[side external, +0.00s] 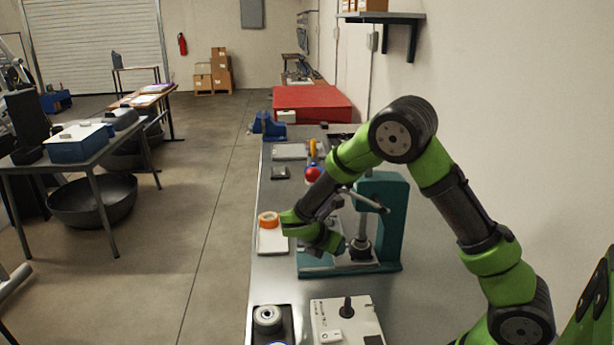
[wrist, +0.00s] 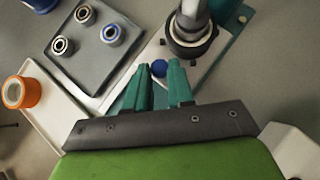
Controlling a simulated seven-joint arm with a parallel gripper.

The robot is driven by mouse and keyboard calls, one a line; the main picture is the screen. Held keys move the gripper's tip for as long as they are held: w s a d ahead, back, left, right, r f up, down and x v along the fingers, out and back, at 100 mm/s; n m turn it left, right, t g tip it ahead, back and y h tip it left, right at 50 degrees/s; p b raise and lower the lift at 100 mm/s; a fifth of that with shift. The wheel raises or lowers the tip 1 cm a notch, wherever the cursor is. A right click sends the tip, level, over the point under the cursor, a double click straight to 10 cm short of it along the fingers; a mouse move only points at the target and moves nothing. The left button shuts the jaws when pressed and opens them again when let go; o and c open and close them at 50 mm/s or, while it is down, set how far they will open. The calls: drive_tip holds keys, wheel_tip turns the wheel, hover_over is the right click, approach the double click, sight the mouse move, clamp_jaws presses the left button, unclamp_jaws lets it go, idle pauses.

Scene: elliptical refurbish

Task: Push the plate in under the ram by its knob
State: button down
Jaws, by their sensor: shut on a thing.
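The pale plate (wrist: 151,50) shows just beyond the knob, partly hidden by the fingers. The ram (wrist: 194,10) stands just right of and beyond the knob, with a dark ring-shaped part (wrist: 180,48) at its foot. How far the plate reaches under the ram I cannot tell. In the side view my gripper (side external: 338,245) is low at the left of the teal press (side external: 393,215), and the knob is hidden.
A grey tray (wrist: 92,62) with several bearings lies left of the press. An orange roll (side external: 268,219) sits on a white tray (side external: 272,243) near the bench's left edge. A white box with a black knob (side external: 347,320) and a dark tray (side external: 285,310) stand in front.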

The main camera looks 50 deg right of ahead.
drive_tip(key=shift+s+d, duration=0.25)
drive_tip(key=shift+d, duration=0.05)
drive_tip(key=c, duration=1)
unclamp_jaws()
drive_tip(key=shift+a, duration=0.1)
drive_tip(key=v, duration=0.6)
drive_tip(key=shift+w+a+f, duration=0.15)
drive_tip(key=shift+f, duration=0.05)
drive_tip(key=a, duration=1.1)
drive_tip(key=shift+f, duration=0.1)
